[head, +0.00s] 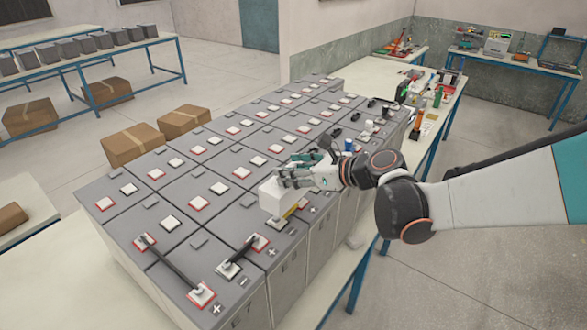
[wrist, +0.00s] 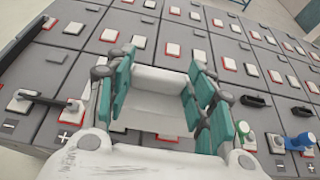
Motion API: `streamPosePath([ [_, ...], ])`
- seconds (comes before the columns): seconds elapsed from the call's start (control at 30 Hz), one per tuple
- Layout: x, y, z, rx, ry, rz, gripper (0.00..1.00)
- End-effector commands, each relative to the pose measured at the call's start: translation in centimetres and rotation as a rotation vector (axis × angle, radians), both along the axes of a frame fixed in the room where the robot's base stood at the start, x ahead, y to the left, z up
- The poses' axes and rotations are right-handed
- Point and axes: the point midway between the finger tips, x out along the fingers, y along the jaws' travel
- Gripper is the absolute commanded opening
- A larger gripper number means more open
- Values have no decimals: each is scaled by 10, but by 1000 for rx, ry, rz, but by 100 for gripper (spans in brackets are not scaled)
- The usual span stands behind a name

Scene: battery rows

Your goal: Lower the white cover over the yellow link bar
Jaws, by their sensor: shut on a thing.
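My gripper (head: 285,181) is shut on the white cover (head: 271,198), a pale box-like piece, at the near right part of the battery rows. In the wrist view the cover (wrist: 158,118) lies between the teal finger pads of the gripper (wrist: 158,82). A small strip of the yellow link bar (head: 290,212) shows at the cover's lower right edge in the head view. The rest of the bar is hidden by the cover. I cannot tell whether the cover touches the battery top.
Grey batteries (head: 180,238) with red and white terminal pads stand around the cover. Black link bars (head: 238,255) join pads at the near end. A blue capped item (wrist: 299,141) and a green one (wrist: 247,139) stand to the right in the wrist view.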

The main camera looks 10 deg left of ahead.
Motion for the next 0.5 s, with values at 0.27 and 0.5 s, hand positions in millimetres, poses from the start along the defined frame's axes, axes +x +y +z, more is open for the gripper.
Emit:
streamPosePath([
  [0.27,0,0,-20,0,0,0,25],
  [0.5,0,0,-35,0,0,0,25],
])
